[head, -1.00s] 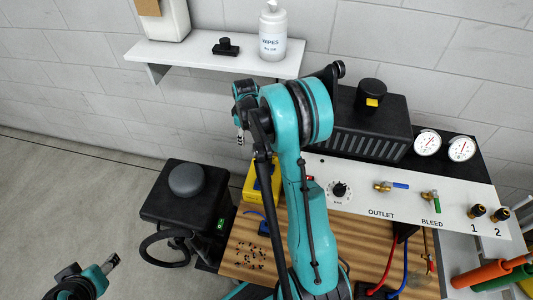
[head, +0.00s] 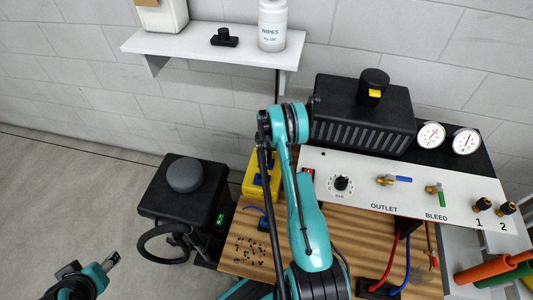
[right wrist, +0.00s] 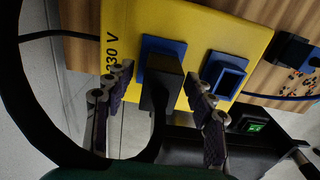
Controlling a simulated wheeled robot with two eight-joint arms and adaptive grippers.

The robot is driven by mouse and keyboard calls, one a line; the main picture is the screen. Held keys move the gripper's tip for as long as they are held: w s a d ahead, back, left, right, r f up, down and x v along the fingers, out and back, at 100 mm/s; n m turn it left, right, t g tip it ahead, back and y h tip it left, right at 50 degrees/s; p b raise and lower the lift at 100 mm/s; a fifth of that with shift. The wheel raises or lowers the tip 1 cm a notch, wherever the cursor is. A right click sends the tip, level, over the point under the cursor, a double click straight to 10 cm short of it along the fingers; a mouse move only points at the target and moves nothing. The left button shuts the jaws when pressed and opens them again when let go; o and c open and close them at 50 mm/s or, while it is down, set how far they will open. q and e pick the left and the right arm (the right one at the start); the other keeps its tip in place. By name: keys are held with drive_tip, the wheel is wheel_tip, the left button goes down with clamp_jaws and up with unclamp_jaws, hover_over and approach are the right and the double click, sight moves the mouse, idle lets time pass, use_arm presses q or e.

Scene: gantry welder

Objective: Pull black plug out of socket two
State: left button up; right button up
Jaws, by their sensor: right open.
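In the right wrist view, a yellow box (right wrist: 205,32) marked 230 V carries two blue-framed sockets. A black plug (right wrist: 160,88) sits in the left one, its black cable running down. The other socket (right wrist: 226,72) is empty. I see no socket numbers. My right gripper (right wrist: 159,77) is open, with one finger on each side of the plug. I cannot tell whether either finger touches it. In the head view, the yellow box (head: 250,188) is partly hidden by my right arm, which also hides the right gripper. My left gripper (head: 112,259) is far off at lower left, its jaws unclear.
A white gauge panel (head: 410,178) and a black ribbed box (head: 340,120) stand at right. A black-and-blue connector (right wrist: 292,50) lies near small scattered bits. A shelf (head: 185,42) hangs above.

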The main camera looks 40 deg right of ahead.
drive_tip(key=shift+f, duration=0.7)
clamp_jaws()
unclamp_jaws()
drive_tip(key=shift+r, duration=0.15)
